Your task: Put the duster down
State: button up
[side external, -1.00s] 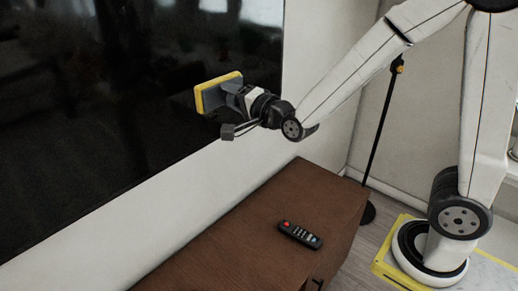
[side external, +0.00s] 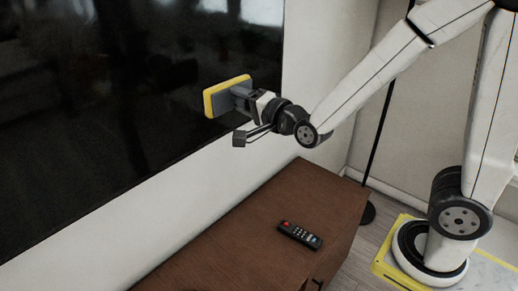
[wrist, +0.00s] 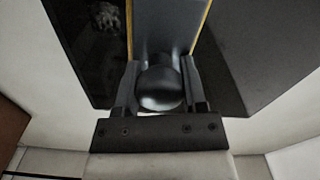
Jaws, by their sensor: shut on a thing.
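The duster (side external: 228,97) is a block with a yellow edge and a grey back. My gripper (side external: 247,99) is shut on its grey handle and holds it up in front of the dark TV screen, near the screen's lower right part. In the wrist view the rounded dark handle (wrist: 160,85) sits between the two jaws (wrist: 158,92), with the yellow-edged block beyond it. I cannot tell whether the duster's face touches the screen.
The TV screen (side external: 110,110) fills the left on a white wall. Below it is a brown wooden cabinet (side external: 250,215) with a black remote (side external: 300,235) on top. The rest of the cabinet top in view is clear.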

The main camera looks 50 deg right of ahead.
dwell(0.4)
jog(key=shift+w+d+f, duration=0.15)
jog(key=shift+f, duration=0.3)
jog(key=shift+w+d+f, duration=0.1)
jog(key=shift+d+f, duration=0.05)
jog(key=shift+f, duration=0.3)
jog(key=d+f, duration=0.3)
jog(key=f, duration=0.9)
jog(key=shift+s+f, duration=0.3)
jog(key=shift+f, duration=0.1)
jog(key=shift+f, duration=0.15)
